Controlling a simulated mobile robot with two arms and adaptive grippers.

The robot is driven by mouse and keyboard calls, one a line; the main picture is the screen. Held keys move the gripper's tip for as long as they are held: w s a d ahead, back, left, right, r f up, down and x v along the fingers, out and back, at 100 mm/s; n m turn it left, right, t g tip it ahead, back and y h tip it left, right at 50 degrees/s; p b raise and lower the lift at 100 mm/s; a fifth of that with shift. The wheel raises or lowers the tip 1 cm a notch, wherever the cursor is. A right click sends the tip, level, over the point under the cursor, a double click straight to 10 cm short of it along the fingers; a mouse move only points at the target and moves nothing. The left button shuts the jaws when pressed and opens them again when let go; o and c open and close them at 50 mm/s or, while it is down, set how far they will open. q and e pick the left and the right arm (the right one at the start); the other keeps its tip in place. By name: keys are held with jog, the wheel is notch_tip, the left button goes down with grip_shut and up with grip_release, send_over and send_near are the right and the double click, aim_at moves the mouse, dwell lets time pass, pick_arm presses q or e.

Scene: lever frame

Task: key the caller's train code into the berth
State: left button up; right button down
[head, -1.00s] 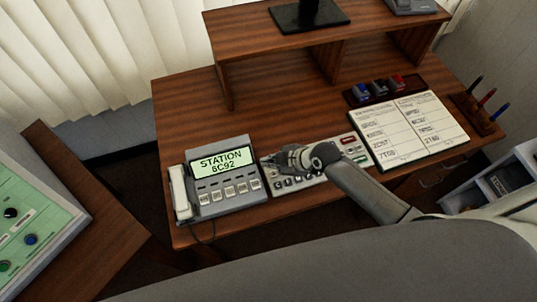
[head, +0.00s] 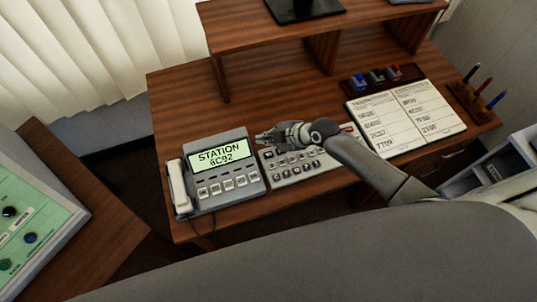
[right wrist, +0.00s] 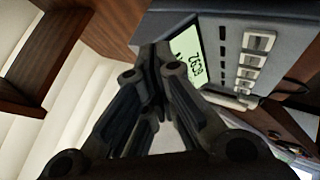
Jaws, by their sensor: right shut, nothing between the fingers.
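The phone console (head: 210,185) stands at the desk's front left, with its handset (head: 179,188) on its left side. Its lit green display (head: 218,155) reads "STATION 6C92"; it also shows in the right wrist view (right wrist: 186,55). The grey keypad unit (head: 322,172) lies to the right of the console, with dark keys in rows. My right gripper (head: 261,138) is shut and empty, above the keypad's back left edge, pointing left. It hides the keypad's back part. In the right wrist view my closed fingertips (right wrist: 155,55) overlap the display's edge. My left gripper is out of view.
An open two-page list (head: 404,118) lies right of the keypad. Behind it is a dark tray (head: 383,77) with blue, grey and red items. A pen holder (head: 474,103) stands at the right edge. A wooden shelf (head: 320,30) spans the back. Bare desk lies behind the console.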

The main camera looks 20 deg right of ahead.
jog(key=b, duration=0.5)
send_over(267, 157)
notch_tip(267, 157, down, 6)
jog(key=shift+f, duration=0.25)
jog(key=shift+f+b, duration=0.3)
jog(key=shift+f, duration=0.15)
dwell(0.5)
jog(key=shift+f+b, duration=0.4)
jog(key=shift+b, duration=0.05)
jog(key=shift+f+b, duration=0.4)
jog(key=shift+b, duration=0.05)
dwell(0.4)
jog(key=shift+r, duration=0.1)
jog(key=shift+r+p, duration=0.65)
jog(key=shift+r, duration=0.1)
